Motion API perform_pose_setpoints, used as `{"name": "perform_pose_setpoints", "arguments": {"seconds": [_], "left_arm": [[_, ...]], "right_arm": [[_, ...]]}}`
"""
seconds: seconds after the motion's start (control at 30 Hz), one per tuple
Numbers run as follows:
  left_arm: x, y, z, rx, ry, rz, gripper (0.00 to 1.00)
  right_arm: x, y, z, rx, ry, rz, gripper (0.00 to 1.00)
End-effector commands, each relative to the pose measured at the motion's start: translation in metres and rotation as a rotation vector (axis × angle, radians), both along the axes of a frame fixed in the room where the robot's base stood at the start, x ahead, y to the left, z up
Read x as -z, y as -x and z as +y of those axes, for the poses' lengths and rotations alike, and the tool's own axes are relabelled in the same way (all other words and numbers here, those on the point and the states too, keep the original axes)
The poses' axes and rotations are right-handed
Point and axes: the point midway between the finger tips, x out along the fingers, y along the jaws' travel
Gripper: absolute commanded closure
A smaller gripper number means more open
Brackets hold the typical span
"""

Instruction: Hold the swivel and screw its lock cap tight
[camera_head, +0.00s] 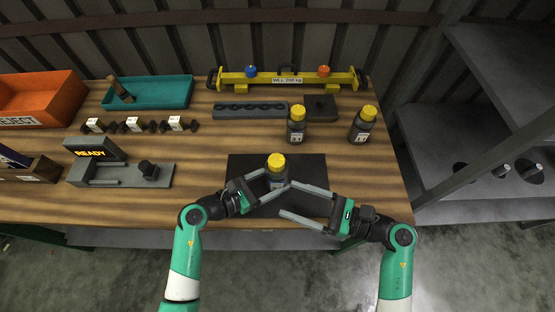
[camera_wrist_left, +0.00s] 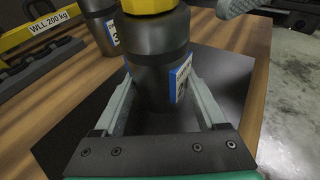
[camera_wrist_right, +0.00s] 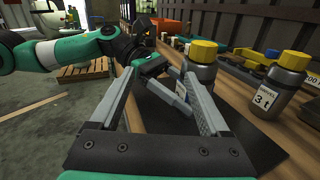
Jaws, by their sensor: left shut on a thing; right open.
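The swivel is a dark grey cylinder (camera_head: 277,179) with a yellow lock cap (camera_head: 277,161) on top, upright on the black mat (camera_head: 310,170). My left gripper (camera_head: 268,184) is shut on the swivel's body below the cap. The left wrist view shows its fingers on both sides of the body (camera_wrist_left: 157,65), which carries a blue-edged label; the cap (camera_wrist_left: 148,5) is cut off at the top. My right gripper (camera_head: 286,199) is open and empty, to the right and front of the swivel. In the right wrist view, the cap (camera_wrist_right: 203,51) stands beyond its right finger.
Two similar yellow-capped swivels (camera_head: 297,125) (camera_head: 362,124) stand behind the mat. A yellow lifting beam (camera_head: 287,78), a teal tray (camera_head: 150,92), an orange reject bin (camera_head: 40,98) and a grey fixture with a READY sign (camera_head: 90,150) are farther off. The mat's right side is clear.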

Motion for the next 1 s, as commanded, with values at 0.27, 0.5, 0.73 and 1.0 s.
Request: {"name": "perform_pose_setpoints", "arguments": {"seconds": [0.27, 0.5, 0.73, 1.0], "left_arm": [[0.0, 0.0, 0.0, 0.0, 0.0, 0.0, 1.0], [0.0, 0.0, 0.0, 0.0, 0.0, 0.0, 1.0], [0.0, 0.0, 0.0, 0.0, 0.0, 0.0, 1.0], [0.0, 0.0, 0.0, 0.0, 0.0, 0.0, 1.0]], "right_arm": [[-0.025, -0.033, -0.06, 0.127, 0.005, -0.049, 0.2], [-0.025, -0.041, -0.043, 0.122, 0.004, -0.047, 0.2], [-0.025, -0.065, 0.003, 0.12, 0.006, -0.048, 0.2], [-0.024, -0.088, 0.042, 0.124, 0.005, -0.047, 0.2]]}}
